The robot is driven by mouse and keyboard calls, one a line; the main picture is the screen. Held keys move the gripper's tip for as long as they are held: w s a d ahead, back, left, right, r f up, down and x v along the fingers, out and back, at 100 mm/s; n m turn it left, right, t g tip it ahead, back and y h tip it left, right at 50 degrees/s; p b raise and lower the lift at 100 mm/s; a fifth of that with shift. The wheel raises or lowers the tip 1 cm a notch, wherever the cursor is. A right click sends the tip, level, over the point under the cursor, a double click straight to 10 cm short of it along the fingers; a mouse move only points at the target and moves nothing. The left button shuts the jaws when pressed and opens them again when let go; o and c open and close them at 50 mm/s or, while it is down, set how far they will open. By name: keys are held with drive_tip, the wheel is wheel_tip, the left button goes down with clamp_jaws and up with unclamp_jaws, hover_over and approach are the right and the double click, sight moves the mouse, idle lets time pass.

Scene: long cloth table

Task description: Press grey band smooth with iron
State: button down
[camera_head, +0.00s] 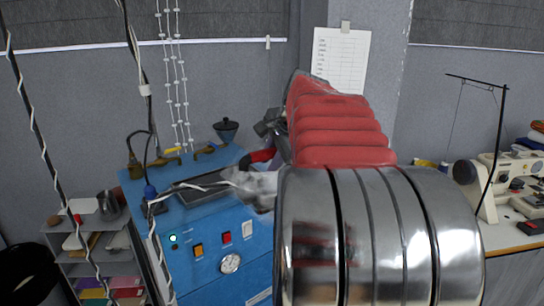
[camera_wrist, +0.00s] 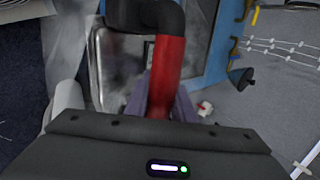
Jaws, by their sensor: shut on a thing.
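My gripper (camera_wrist: 160,97) is shut around the red handle of the iron (camera_wrist: 168,68), with one finger on each side of it. A black curved part joins the top of the handle, and a shiny metal surface lies to its left. In the head view the iron's red handle (camera_head: 261,156) shows beside the blue machine, partly hidden by my arm. A blurred pale grey shape sits just below it there. I cannot make out the grey band in either view.
A blue boiler machine (camera_head: 217,255) with switches and a gauge stands at left centre. Cables hang at left above a shelf (camera_head: 62,262) of folders. A white sewing machine (camera_head: 497,180) stands on the table (camera_head: 515,240) at right. My arm blocks the middle of the head view.

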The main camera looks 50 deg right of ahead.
sight(262, 186)
drive_tip(key=shift+m+h, duration=0.3)
drive_tip(key=shift+m, duration=0.2)
drive_tip(key=f, duration=0.2)
drive_tip(key=w+a+f, duration=0.1)
drive_tip(key=f, duration=0.4)
drive_tip(key=shift+w+a+f, duration=0.3)
drive_tip(key=shift+w+f, duration=0.05)
drive_tip(key=w+a+f, duration=0.1)
drive_tip(key=a+f, duration=0.5)
drive_tip(key=f, duration=0.1)
drive_tip(key=shift+w+f, duration=0.35)
drive_tip(key=shift+f, duration=0.05)
drive_tip(key=shift+w, duration=0.1)
